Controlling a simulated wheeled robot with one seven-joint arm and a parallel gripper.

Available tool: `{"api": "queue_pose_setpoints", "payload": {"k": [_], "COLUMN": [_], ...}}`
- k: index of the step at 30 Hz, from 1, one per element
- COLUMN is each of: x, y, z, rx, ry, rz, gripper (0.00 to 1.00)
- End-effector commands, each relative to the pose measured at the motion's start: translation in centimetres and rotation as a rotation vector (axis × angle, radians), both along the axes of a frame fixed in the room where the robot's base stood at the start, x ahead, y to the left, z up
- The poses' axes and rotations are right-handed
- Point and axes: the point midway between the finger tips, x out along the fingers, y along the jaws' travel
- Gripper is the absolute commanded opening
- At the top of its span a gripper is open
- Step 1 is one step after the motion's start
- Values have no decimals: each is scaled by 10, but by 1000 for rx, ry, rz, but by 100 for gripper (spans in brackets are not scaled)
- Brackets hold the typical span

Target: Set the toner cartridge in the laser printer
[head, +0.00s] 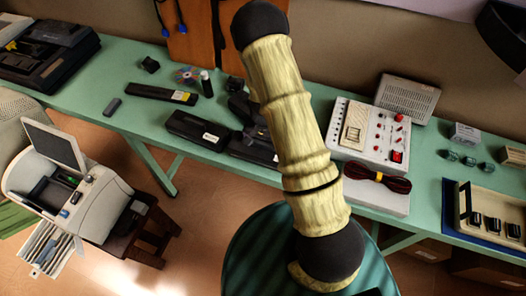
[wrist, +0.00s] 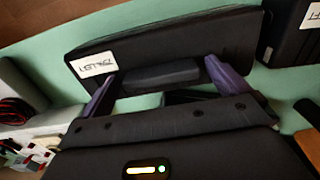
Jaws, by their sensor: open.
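A black cartridge (wrist: 175,40) with a white label lies on the green table in the wrist view. It shows partly behind my arm in the head view (head: 254,150). My gripper (wrist: 161,72) is open, its two purple fingers on either side of the raised block on the cartridge; contact cannot be told.
A white control box (head: 370,135) and a bundled dark cord (head: 377,178) lie right of my arm. A flat black bar (head: 160,94) and a dark machine (head: 45,58) are farther left on the table (head: 130,75). Bare floor lies between stool and table.

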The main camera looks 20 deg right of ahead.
Motion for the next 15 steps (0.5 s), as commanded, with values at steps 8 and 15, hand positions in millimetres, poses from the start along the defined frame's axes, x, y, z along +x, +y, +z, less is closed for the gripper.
{"api": "queue_pose_setpoints", "payload": {"k": [8,15], "x": [0,0], "y": [0,0], "z": [0,0], "rx": [0,0], "ry": [0,0], "rz": [0,0], "gripper": [100,71]}}
